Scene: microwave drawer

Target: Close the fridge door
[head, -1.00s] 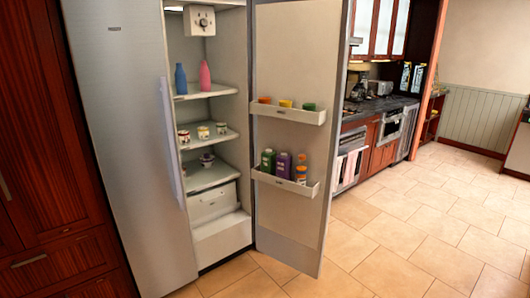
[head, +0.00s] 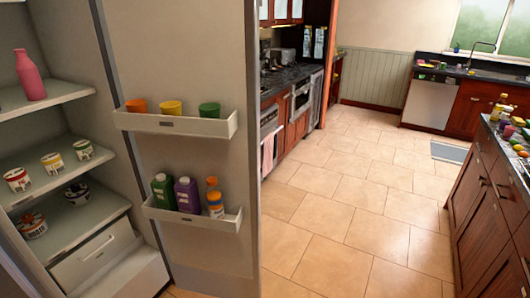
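The fridge door (head: 190,75) stands wide open in the head view, just right of the fridge interior. Its inner side faces me. It carries an upper door bin (head: 175,124) with orange, yellow and green tubs, and a lower bin (head: 190,217) with green and purple bottles and orange-and-white containers. The fridge interior (head: 70,130) shows at the left, with a pink bottle (head: 30,75) on the upper shelf and several small cups below. The door's free edge is its right side, near the middle of the view. My gripper is not in view.
Open tiled floor (head: 340,205) lies right of the door. A counter (head: 290,80) with an oven runs behind it. An island (head: 490,190) with several items on top stands at the right. A sink counter (head: 450,85) and grey mat (head: 449,152) are farther back.

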